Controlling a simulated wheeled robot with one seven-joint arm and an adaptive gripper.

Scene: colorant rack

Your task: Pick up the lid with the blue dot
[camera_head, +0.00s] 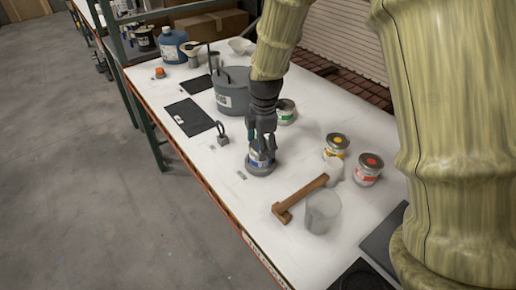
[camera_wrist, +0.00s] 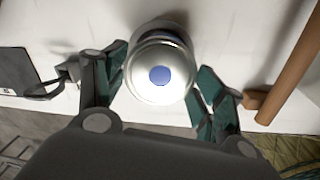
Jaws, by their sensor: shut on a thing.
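The lid with the blue dot (camera_wrist: 160,75) is a round pale metal lid on top of a can, seen from above in the wrist view. My gripper (camera_wrist: 160,90) has one finger on each side of it and is shut on the lid. In the head view my gripper (camera_head: 262,145) points down over the blue-labelled can (camera_head: 262,159), which stands upright on a dark round base. The fingers hide most of the lid there. I cannot tell whether the lid is apart from the can.
Cans with yellow (camera_head: 337,146), red (camera_head: 368,168) and green (camera_head: 286,111) marks stand nearby on the white table (camera_head: 225,185). A grey pot (camera_head: 232,92) stands behind; a padlock-like weight (camera_head: 222,138) is left.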

